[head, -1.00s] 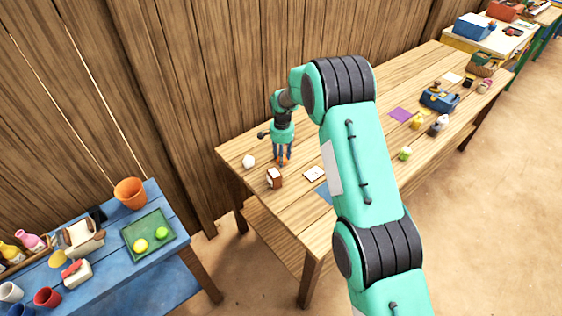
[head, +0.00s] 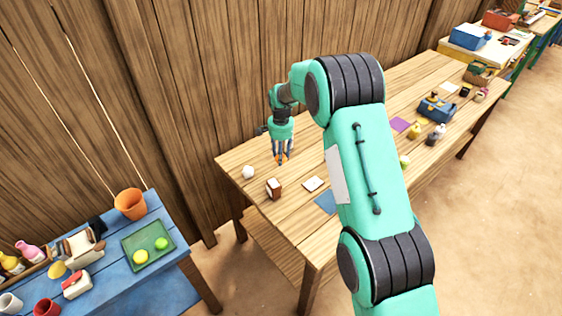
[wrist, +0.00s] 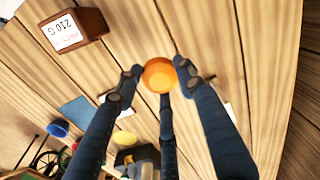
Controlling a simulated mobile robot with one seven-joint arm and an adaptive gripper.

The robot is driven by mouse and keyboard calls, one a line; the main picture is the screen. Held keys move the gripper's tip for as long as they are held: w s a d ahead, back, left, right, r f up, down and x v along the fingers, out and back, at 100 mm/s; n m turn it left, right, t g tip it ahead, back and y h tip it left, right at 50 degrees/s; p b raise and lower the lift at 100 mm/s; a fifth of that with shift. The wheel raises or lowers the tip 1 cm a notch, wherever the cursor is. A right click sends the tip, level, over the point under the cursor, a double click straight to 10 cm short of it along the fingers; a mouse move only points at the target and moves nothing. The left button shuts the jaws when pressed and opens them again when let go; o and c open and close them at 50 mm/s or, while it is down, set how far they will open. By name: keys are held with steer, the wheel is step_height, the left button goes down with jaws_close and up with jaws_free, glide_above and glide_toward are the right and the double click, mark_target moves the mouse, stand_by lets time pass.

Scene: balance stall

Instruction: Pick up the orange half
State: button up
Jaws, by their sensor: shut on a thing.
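The orange half (wrist: 159,75) is a small round orange piece between the fingertips of my gripper (wrist: 157,78) in the wrist view. The blue-grey fingers are shut on it. In the head view my gripper (head: 281,158) is at the far left part of the wooden table, and a little orange (head: 281,160) shows between the fingertips. It looks slightly above the table top, though the gap is hard to judge. The fingers hide part of it.
A brown block (head: 274,188), labelled 210 G in the wrist view (wrist: 70,30), stands close by on the wooden table (head: 290,225). A blue table (head: 110,275) with a green tray (head: 128,242) is at lower left.

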steer(key=shift+r, duration=1.3)
